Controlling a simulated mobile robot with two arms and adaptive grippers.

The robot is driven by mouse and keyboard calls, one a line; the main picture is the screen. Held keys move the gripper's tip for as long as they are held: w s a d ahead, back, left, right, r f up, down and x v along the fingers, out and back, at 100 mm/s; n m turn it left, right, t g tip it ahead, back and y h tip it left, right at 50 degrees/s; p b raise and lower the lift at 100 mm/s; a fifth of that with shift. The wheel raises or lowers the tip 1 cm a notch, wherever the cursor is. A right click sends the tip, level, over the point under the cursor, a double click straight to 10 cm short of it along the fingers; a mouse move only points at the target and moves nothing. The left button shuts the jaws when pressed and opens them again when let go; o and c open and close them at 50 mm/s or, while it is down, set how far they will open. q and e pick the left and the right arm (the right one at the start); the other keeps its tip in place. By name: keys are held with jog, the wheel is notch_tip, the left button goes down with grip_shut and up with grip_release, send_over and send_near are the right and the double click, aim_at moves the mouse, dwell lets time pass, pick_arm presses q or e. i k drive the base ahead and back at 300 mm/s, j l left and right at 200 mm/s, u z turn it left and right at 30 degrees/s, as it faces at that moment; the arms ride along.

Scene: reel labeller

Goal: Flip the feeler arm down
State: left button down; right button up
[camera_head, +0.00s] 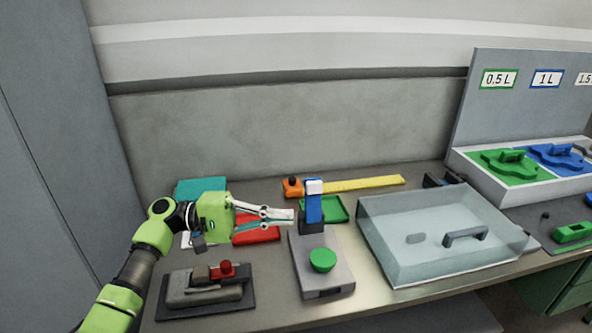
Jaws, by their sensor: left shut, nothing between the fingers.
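A small device with a grey base (331,267) stands on the bench in the middle of the view. A blue upright piece (313,208) with a white top rises from a dark block at its back; it looks like the feeler arm, standing up. A round green knob (322,259) sits at the front of the base. My left gripper (291,215) comes in from the left, shut and empty. Its fingertips are just left of the blue piece; I cannot tell if they touch it. My right gripper is not in view.
A clear lidded box (430,270) stands close on the right. A dark fixture with a red knob (205,287) lies front left. Behind are a red tray (258,236), a green tray (336,211) and a yellow ruler (365,184). A panel with a holder stands far right.

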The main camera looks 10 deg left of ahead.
aim_at(313, 186)
jog(key=i+j, duration=0.3)
jog(key=i, duration=0.2)
jog(key=i+j, duration=0.3)
jog(key=i, duration=0.2)
